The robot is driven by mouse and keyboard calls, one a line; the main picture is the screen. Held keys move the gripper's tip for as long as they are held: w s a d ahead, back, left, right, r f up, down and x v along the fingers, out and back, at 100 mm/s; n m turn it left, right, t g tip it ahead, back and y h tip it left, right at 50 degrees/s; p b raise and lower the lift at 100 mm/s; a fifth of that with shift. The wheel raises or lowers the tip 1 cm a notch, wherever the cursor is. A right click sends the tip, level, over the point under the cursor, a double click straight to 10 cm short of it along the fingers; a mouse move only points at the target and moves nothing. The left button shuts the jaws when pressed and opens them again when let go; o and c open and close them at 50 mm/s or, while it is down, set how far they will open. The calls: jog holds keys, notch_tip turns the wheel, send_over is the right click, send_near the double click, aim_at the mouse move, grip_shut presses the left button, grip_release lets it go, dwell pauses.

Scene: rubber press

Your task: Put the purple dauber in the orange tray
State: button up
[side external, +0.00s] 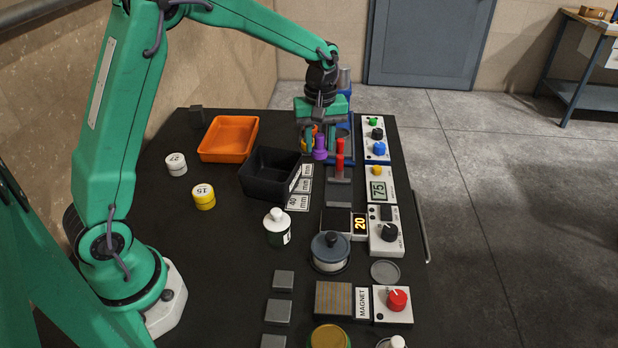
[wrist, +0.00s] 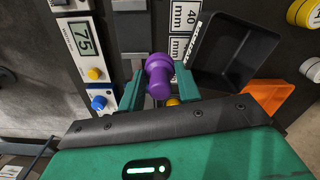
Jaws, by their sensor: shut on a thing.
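The purple dauber (side external: 320,148) stands upright, as far as I can see, near the back of the black table, between the black bin and the blue press. In the wrist view the purple dauber (wrist: 159,76) sits between the two green fingers. My gripper (side external: 321,135) points down over it and is shut on it; the wrist view shows my gripper (wrist: 158,85) around it. I cannot tell whether its base touches the table. The orange tray (side external: 228,138) lies empty at the back left; its corner shows in the wrist view (wrist: 268,98).
A black bin (side external: 270,174) stands between the dauber and the orange tray. Control boxes (side external: 376,138) line the right edge. White (side external: 176,164) and yellow (side external: 204,197) jars stand left.

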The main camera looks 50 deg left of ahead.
jog(key=a+n, duration=0.3)
jog(key=a, duration=0.8)
jog(key=n, duration=0.3)
send_over(232, 143)
notch_tip(232, 143, down, 7)
jog(key=shift+r, duration=0.1)
jog(key=shift+f, duration=2)
jog(key=shift+f, duration=0.1)
jog(key=o, duration=1)
